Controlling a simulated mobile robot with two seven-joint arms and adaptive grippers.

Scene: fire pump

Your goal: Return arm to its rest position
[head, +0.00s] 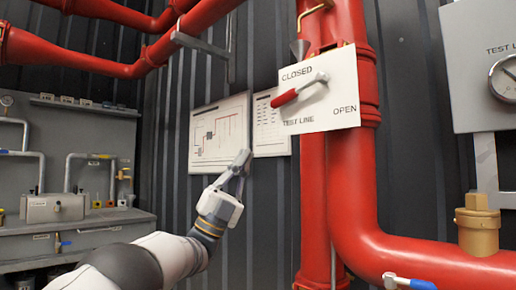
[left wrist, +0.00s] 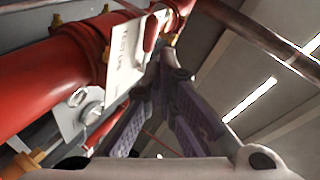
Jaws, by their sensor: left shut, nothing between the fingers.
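My left gripper (head: 241,162) is raised in front of the dark wall, left of the red pipe, with its fingers pointing up and shut on nothing. In the left wrist view its fingers (left wrist: 163,65) converge toward the top. The white test line plate (head: 340,108) is fixed on the red pipe, marked CLOSED and OPEN. Its red-handled lever (head: 287,97) slants down to the left, its tip below the word CLOSED. The plate also shows in the left wrist view (left wrist: 124,62). The gripper is below and left of the lever, apart from it. My right gripper is not in view.
A thick red pipe (head: 343,205) runs down and bends right. Two white charts (head: 219,135) hang on the wall behind my gripper. A grey panel with a gauge (head: 470,60) is at the right. A grey bench with pipework (head: 75,230) stands at the left. Red pipes cross overhead.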

